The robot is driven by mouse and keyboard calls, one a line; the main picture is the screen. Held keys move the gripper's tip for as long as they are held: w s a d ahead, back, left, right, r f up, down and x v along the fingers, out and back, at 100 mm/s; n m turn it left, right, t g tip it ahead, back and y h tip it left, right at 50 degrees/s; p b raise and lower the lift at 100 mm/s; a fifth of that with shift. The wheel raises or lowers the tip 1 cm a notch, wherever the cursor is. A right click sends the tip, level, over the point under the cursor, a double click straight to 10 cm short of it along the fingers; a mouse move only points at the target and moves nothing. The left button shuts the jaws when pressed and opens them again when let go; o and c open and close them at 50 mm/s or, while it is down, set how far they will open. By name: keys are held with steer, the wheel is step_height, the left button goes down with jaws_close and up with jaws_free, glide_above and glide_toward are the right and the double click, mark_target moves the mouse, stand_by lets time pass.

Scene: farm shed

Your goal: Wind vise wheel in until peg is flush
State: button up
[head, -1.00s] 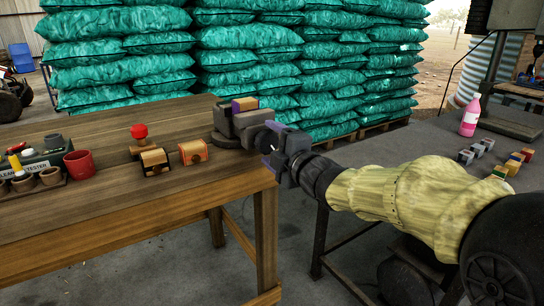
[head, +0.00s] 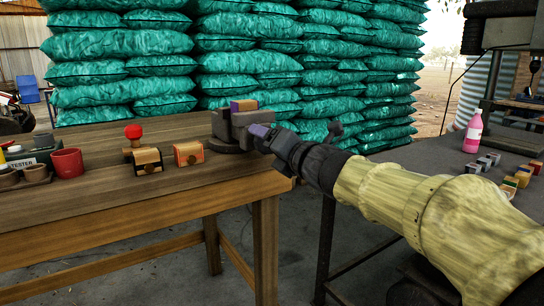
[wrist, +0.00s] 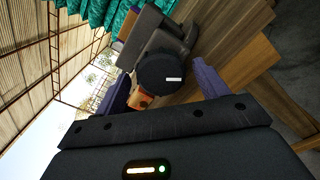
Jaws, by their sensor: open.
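The grey vise (head: 222,128) stands at the right end of the wooden table, with a purple and tan block (head: 243,105) between its jaws. In the wrist view the vise body (wrist: 143,32) lies behind its round dark wheel (wrist: 163,73), which faces me with a small white mark. My gripper (wrist: 162,80) is open, with one purple finger on each side of the wheel; whether they touch it I cannot tell. In the head view my gripper (head: 262,136) is at the vise's right end and hides the wheel. I cannot make out how far any peg sticks out.
On the wooden table (head: 120,200) are a black-and-tan box (head: 147,161), an orange box (head: 188,153), a red-topped knob (head: 134,132) and a red cup (head: 67,163). A dark bench (head: 420,165) with a pink bottle (head: 474,133) stands at right. Green sacks (head: 240,60) are stacked behind.

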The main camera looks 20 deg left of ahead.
steer(key=n+b, duration=0.4)
steer(key=n, duration=0.4)
steer(key=shift+n+b, duration=0.3)
steer(key=c, duration=1.1)
steer(key=m+p, duration=1.9)
steer(key=m, duration=1.1)
steer(key=shift+w+a, duration=0.1)
steer(key=shift+a, duration=0.05)
steer(key=o, duration=1.1)
steer(key=shift+r, duration=0.1)
